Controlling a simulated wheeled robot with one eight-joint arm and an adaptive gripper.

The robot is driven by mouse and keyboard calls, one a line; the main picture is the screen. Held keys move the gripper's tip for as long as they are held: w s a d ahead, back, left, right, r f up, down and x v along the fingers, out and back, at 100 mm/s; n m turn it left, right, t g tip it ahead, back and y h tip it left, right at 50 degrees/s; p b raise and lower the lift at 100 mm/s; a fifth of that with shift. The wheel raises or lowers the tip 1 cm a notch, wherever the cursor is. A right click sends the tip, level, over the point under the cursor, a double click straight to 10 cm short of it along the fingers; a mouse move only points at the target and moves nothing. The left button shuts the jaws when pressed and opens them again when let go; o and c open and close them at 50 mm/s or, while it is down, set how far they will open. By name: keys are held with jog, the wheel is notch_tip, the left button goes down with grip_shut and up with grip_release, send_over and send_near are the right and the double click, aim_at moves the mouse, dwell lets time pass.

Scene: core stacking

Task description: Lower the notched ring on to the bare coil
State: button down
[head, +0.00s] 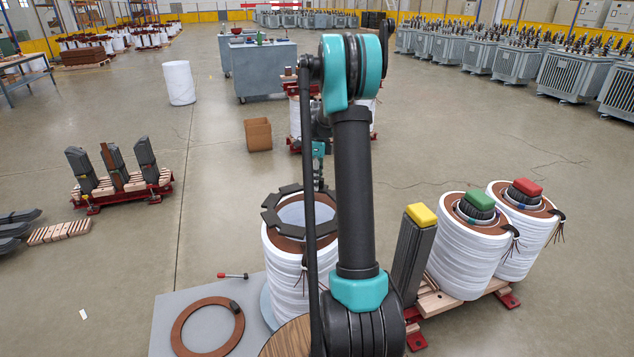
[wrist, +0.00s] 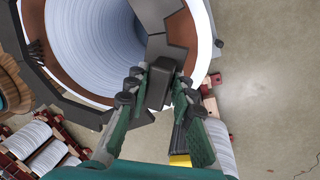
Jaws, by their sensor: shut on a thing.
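The notched ring (head: 272,215) is a dark grey, angular ring, level over the top of the white-wrapped bare coil (head: 283,262). The coil's brown top face shows inside and around the ring, and its hollow is open. In the wrist view the ring (wrist: 58,92) surrounds the pale bore, with the coil's brown top (wrist: 32,22) beside it. My gripper (wrist: 158,84) is shut on a dark block at the ring's edge. In the head view the gripper (head: 319,184) is at the ring's far right side, partly behind my arm. I cannot tell whether ring and coil touch.
A brown ring (head: 176,338) with a dark knob and a red-handled tool (head: 232,276) lie on the grey platform (head: 163,312). A yellow-topped dark column (head: 410,262) and two white coils with green (head: 479,201) and red (head: 527,187) caps stand right. Left floor has clear stretches.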

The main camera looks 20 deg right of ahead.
jog(key=shift+w+d+x, duration=0.1)
jog(key=shift+w+x, duration=0.1)
jog(key=shift+x, duration=0.75)
jog(key=shift+w+d+x, duration=0.15)
jog(key=shift+x, duration=0.8)
jog(key=c, duration=1.2)
grip_release()
jog(key=shift+f, duration=0.1)
jog(key=v, duration=1.2)
jog(key=shift+s, duration=0.1)
